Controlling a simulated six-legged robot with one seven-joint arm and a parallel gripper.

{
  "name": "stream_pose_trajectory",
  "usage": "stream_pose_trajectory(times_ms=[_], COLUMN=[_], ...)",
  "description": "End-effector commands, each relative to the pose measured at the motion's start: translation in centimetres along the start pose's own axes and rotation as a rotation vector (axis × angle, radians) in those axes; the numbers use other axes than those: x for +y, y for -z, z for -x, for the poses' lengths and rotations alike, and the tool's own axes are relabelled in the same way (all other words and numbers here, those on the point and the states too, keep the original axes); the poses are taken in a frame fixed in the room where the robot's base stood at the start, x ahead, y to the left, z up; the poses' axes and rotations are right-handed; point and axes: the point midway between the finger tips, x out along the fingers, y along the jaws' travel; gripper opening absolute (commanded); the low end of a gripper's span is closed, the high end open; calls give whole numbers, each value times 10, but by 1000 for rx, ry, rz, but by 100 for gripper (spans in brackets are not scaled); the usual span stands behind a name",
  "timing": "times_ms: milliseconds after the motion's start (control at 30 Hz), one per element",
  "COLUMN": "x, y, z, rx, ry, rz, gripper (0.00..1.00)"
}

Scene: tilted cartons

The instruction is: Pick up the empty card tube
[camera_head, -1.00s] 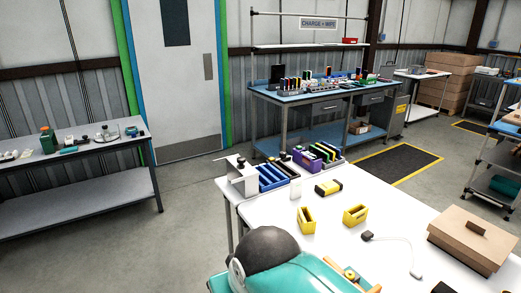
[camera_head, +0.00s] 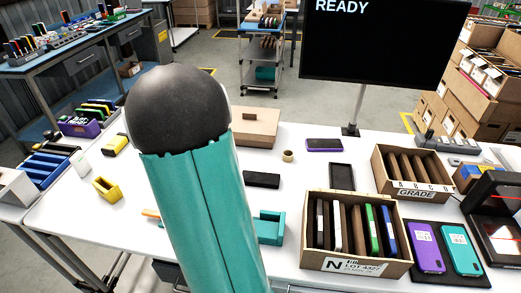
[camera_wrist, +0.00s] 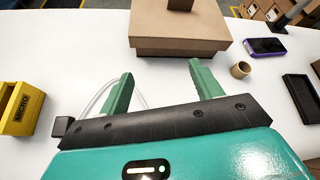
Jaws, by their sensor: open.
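The card tube (camera_head: 288,156) is a small, short tan cylinder on the white table, in front of and to the right of the cardboard box in the head view. In the wrist view the card tube (camera_wrist: 240,70) stands right of my gripper, seemingly upright with its open end up. My gripper (camera_wrist: 160,76) is open, with two green fingers apart and nothing held between them. The tube is outside the right finger, not touching it. In the head view my arm's black and teal links hide the gripper.
A lidded cardboard box (camera_wrist: 180,30) is just ahead of the fingers. A yellow holder (camera_wrist: 20,108) stands left, with a cable near the left finger. A purple phone (camera_head: 324,145) and a black tray (camera_head: 341,177) lie right of the tube.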

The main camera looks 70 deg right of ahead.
Motion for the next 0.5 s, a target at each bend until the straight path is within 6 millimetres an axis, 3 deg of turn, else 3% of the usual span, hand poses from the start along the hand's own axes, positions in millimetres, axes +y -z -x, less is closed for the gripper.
stream_pose_trajectory(times_ms=[33, 100, 200, 300, 500], x=[-30, -66, -105, -127, -147], y=[22, 45, 72, 86, 94], z=[-24, -44, -58, -64, -84], rx=[31, 41, 29, 12, 4], ry=[125, 281, 453, 549, 584], rz=[-134, -306, -475, -564, -594], gripper=[65, 65, 65, 65, 65])
